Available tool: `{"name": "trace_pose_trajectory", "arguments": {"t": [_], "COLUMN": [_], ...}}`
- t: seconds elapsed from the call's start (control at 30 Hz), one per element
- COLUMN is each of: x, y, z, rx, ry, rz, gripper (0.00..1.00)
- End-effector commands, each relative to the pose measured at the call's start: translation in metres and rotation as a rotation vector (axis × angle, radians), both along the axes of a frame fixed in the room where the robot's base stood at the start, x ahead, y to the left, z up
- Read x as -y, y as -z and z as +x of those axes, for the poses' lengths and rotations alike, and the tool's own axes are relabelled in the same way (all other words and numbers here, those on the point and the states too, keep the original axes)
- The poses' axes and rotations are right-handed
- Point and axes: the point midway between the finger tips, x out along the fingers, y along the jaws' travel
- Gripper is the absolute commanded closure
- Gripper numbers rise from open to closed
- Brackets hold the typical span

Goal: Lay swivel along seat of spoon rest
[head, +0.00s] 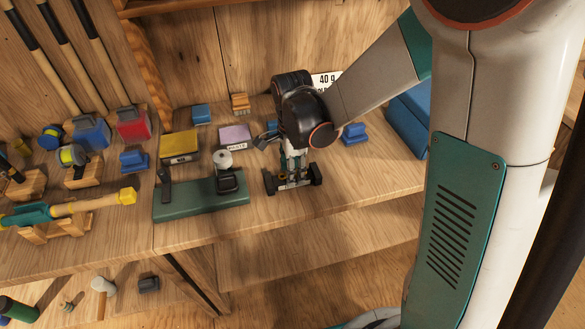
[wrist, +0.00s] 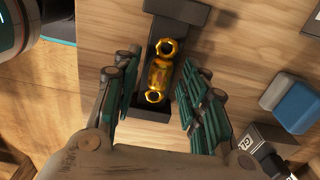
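The gold swivel (wrist: 158,78), with a ringed eye at each end, lies lengthwise in the trough of a dark grey holder that I take to be the spoon rest (wrist: 178,12). In the head view the dark rest (head: 315,175) is on the bench below my gripper (head: 291,174), with a little gold showing between its ends. In the wrist view my gripper (wrist: 161,62) is open, with one finger on each side of the swivel and gaps visible between fingers and swivel.
A green stand (head: 200,208) with dark posts is left of the gripper. A yellow box (head: 180,145), a purple box (head: 234,136) and a blue block (head: 354,133) are nearby. Reels and a rod on wooden stands fill the left. Bare bench lies right of the rest.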

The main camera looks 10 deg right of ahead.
Motion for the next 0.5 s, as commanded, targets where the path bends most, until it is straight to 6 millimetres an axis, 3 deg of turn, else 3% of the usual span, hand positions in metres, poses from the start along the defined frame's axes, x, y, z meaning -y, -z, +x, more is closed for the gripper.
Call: {"name": "trace_pose_trajectory", "arguments": {"t": [0.17,0.5], "x": [0.000,0.000], "y": [-0.017,-0.087], "z": [0.000,0.000], "rx": [0.000,0.000], "ry": [0.000,0.000], "rz": [0.000,0.000], "gripper": [0.60,0.60]}}
